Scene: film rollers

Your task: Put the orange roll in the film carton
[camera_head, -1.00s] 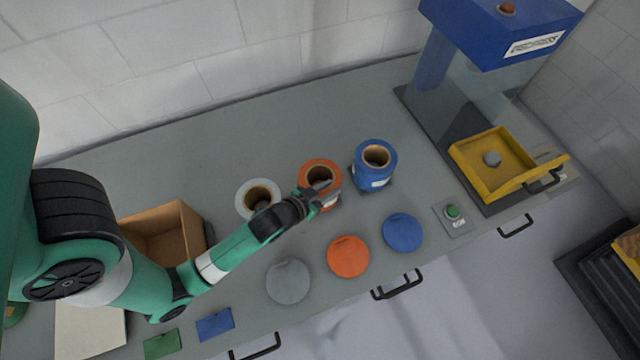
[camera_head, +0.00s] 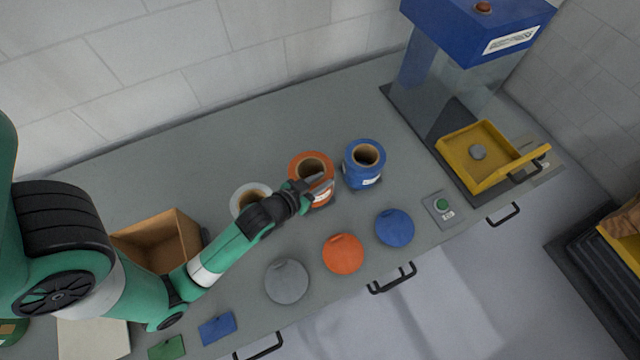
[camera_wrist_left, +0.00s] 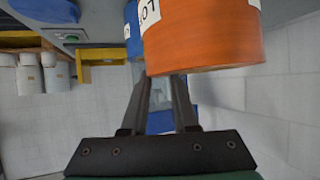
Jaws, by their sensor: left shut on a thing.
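The orange roll (camera_head: 298,166), with a brown core and a white label, is upright at the back middle of the bench, between a white roll and a blue roll. My left gripper (camera_head: 318,187) is shut on its near right side. The roll looks slightly raised; its underside is hidden in the head view. In the left wrist view the orange roll (camera_wrist_left: 210,40) fills the top, close against the finger tips (camera_wrist_left: 160,82). The open brown film carton (camera_head: 178,228) stands at the left, partly behind my left arm. My right gripper is not in view.
The blue roll (camera_head: 352,168) stands close on the right, the white roll (camera_head: 240,193) on the left behind my wrist. Grey (camera_head: 286,282), orange (camera_head: 343,254) and blue (camera_head: 395,228) discs lie in front. A yellow tray (camera_head: 455,150) is at the right. The bench behind the rolls is clear.

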